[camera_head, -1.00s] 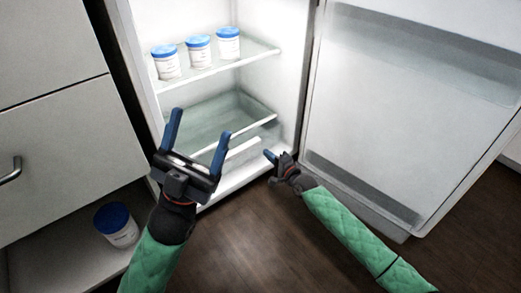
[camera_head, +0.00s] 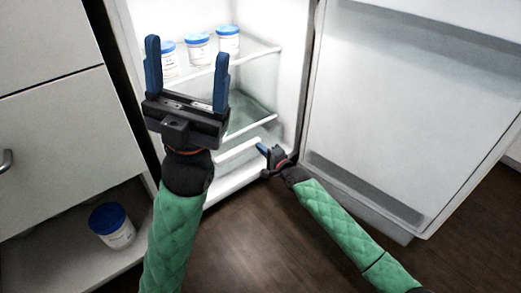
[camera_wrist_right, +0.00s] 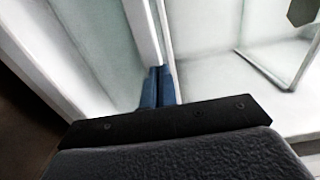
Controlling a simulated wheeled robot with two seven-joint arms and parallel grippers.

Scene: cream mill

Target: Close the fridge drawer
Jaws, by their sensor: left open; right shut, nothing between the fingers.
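The fridge drawer (camera_head: 238,151) is low in the open fridge, below the glass shelves; its pale front strip shows in the head view, its left part hidden behind my left gripper. My right gripper (camera_head: 263,149) is shut and empty at the right end of that strip. In the right wrist view its blue fingers (camera_wrist_right: 157,86) are together beside a white bar, probably the drawer front; I cannot tell whether they touch. My left gripper (camera_head: 187,50) is open and empty, raised in front of the fridge shelves.
The fridge door (camera_head: 400,120) stands wide open on the right. Several blue-lidded tubs, one of them here (camera_head: 198,49), stand on the upper glass shelf (camera_head: 255,55). Another tub (camera_head: 112,226) sits in the low cabinet at left. The dark floor (camera_head: 260,240) in front is clear.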

